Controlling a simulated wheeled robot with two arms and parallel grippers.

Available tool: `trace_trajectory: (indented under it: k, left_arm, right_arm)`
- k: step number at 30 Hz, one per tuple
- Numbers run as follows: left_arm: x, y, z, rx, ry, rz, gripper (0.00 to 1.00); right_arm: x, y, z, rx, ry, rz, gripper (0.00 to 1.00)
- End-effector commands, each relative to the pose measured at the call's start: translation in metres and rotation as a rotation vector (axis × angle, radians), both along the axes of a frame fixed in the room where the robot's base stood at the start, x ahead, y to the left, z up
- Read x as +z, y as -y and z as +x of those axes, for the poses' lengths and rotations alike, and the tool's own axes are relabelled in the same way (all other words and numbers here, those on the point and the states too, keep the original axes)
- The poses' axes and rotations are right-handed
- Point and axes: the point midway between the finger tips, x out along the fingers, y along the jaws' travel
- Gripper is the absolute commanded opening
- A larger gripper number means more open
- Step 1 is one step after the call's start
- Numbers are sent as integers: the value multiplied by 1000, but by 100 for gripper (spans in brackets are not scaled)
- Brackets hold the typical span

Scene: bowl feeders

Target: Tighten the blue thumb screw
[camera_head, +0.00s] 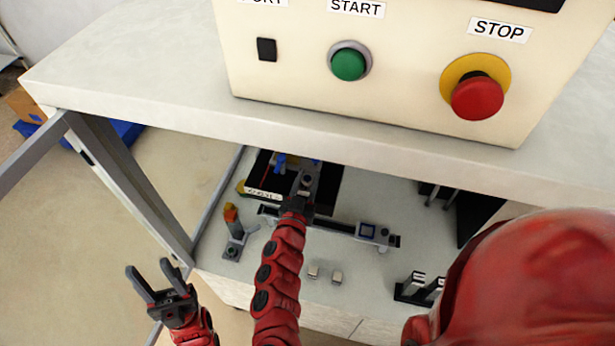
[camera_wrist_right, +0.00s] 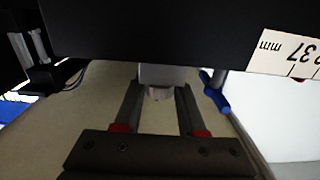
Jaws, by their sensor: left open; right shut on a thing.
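My right gripper (camera_head: 305,183) reaches in under the shelf to the fixture with the black plate. In the right wrist view its two fingers (camera_wrist_right: 158,98) stand either side of a small pale grey knob (camera_wrist_right: 158,92) below a dark block and are shut on it. A blue thumb screw (camera_head: 280,163) shows just left of the right gripper; a blue handle-like part (camera_wrist_right: 215,95) in the wrist view, right of the fingers, may be the same one. Another bit of blue lies beyond the gripper, partly hidden. My left gripper (camera_head: 160,287) is open and empty, left of the bench.
Above the fixture is a shelf (camera_head: 150,90) with a control box (camera_head: 400,80) bearing a green START button (camera_head: 348,64) and red STOP button (camera_head: 477,97). A white scale label (camera_wrist_right: 285,55) is near the right fingers. An orange-topped post (camera_head: 231,214) stands left of the right arm.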

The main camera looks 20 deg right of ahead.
Motion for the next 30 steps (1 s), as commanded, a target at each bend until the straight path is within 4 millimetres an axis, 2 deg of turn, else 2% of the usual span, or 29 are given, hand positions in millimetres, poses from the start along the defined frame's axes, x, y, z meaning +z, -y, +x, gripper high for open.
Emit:
trace_trajectory:
  k: [12,28,29,30]
  left_arm:
    - [3,0,0,0,0,0,50]
    - [3,0,0,0,0,0,50]
    - [3,0,0,0,0,0,50]
    - [3,0,0,0,0,0,50]
  right_arm:
    - [-1,1,0,-152,-2,1,0]
    - [-3,-1,0,-167,-4,2,0]
    - [-3,0,0,-167,-4,2,43]
    - [-3,0,0,-167,-4,2,50]
